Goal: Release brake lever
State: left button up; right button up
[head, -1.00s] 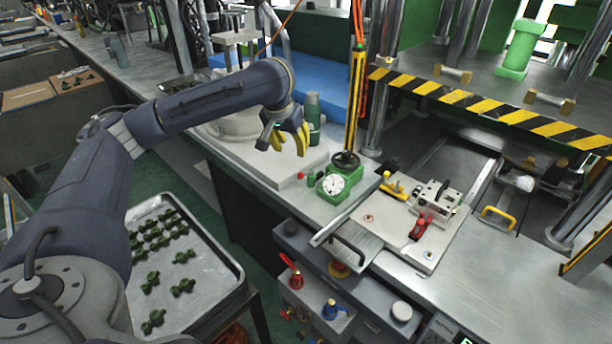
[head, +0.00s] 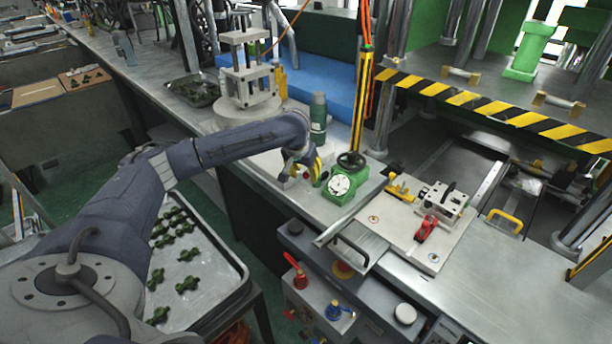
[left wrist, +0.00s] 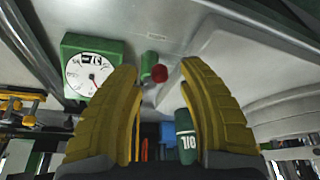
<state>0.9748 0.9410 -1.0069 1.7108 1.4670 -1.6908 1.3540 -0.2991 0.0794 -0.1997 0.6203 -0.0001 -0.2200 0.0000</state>
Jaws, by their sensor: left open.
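My left gripper (head: 306,173) is low over the bench, left of the green dial gauge (head: 341,184). In the left wrist view its yellow fingers (left wrist: 158,75) are apart, with nothing held. A short green cylinder with a red knob (left wrist: 158,72) shows between the fingertips; I cannot tell how close it is. The gauge (left wrist: 92,67) lies left of the fingers there. Which part is the brake lever is not certain; a red-handled lever (head: 298,270) and a blue-handled one (head: 334,311) stand on the front panel. My right gripper is not in view.
A green bottle (head: 318,120) stands behind my left gripper. Right of the gauge is a metal plate (head: 383,224) with a red toggle clamp (head: 426,229). The press with a striped edge (head: 490,107) overhangs at the back right. A tray (head: 225,290) with green parts sits lower left.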

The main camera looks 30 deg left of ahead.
pick_arm(q)
jog(key=shift+x, duration=0.8)
